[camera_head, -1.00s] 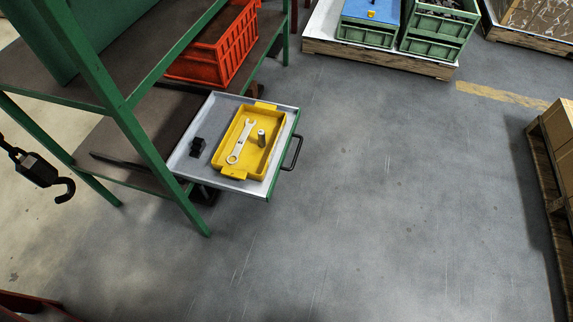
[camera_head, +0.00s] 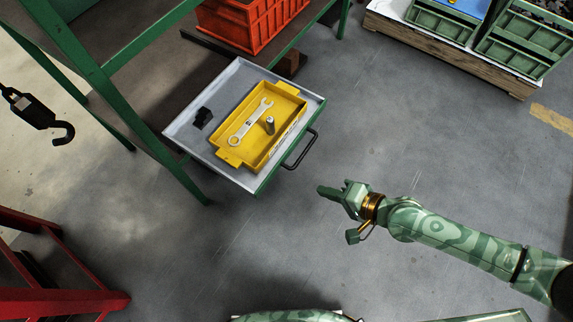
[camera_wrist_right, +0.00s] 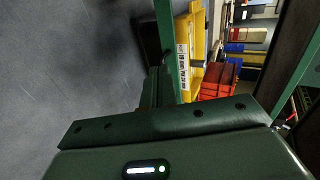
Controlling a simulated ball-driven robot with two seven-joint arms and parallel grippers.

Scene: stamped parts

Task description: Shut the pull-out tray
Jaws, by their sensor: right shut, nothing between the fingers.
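The pull-out tray (camera_head: 184,134) stands out from the green rack in the head view, with a green front edge and a dark bar handle (camera_head: 301,149) on its right side. The right wrist view shows the tray's green front edge (camera_wrist_right: 166,40) and the yellow bin (camera_wrist_right: 190,45) ahead. My left gripper is not in view.
The rack's green post (camera_head: 140,128) rises left of the tray. An orange crate (camera_head: 252,25) sits behind it. A black hook (camera_head: 62,133) hangs at the left, and a red frame (camera_head: 60,300) stands lower left. The floor right of the tray is clear.

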